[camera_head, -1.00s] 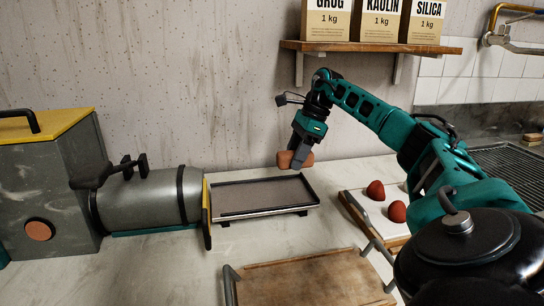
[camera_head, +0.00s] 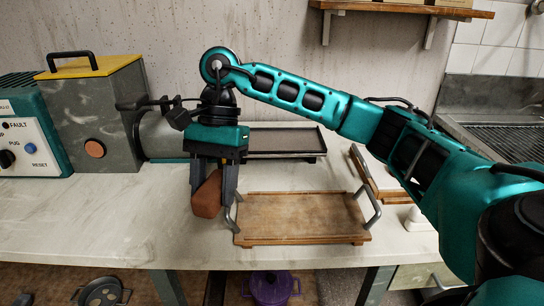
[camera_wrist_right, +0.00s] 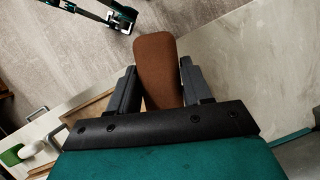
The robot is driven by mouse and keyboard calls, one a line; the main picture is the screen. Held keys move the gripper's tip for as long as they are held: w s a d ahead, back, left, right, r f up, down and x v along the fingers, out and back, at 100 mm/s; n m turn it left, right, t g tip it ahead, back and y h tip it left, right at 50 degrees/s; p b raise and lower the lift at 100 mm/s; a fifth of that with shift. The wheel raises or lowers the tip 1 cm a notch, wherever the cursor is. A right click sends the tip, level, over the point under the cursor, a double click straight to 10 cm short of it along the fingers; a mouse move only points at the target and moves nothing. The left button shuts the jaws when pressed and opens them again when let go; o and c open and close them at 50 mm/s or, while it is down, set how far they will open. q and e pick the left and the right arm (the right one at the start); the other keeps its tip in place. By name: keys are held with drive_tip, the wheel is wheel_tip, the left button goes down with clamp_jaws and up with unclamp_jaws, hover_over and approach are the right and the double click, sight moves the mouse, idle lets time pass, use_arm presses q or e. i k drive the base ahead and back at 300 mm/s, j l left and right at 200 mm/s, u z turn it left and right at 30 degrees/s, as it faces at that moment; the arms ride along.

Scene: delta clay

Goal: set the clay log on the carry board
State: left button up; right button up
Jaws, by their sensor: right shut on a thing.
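The clay log (camera_head: 207,196) is a reddish-brown block with rounded edges. My right gripper (camera_head: 212,205) is shut on it, one finger on each side, and holds it at the left end of the carry board. The log also shows between the fingers in the right wrist view (camera_wrist_right: 157,72). The carry board (camera_head: 300,216) is a wooden board with a metal handle at each end, lying on the worktop near its front edge. No log lies on it. I cannot tell the log's exact height above the worktop. My left gripper is not in the head view.
A long dark tray (camera_head: 285,141) lies behind the board. A grey machine with a yellow lid (camera_head: 90,68) stands at the left. Another board (camera_head: 372,175) is partly hidden behind my right arm. The worktop (camera_head: 120,215) is clear at front left.

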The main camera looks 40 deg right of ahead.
sight(300, 214)
drive_tip(key=k+l+u, duration=0.15)
drive_tip(key=l, duration=0.25)
drive_tip(key=k+l+u, duration=0.15)
drive_tip(key=l, duration=0.25)
drive_tip(key=k+l+u, duration=0.2)
drive_tip(key=l, duration=0.15)
drive_tip(key=l+u, duration=0.15)
drive_tip(key=l, duration=0.2)
drive_tip(key=k, duration=0.05)
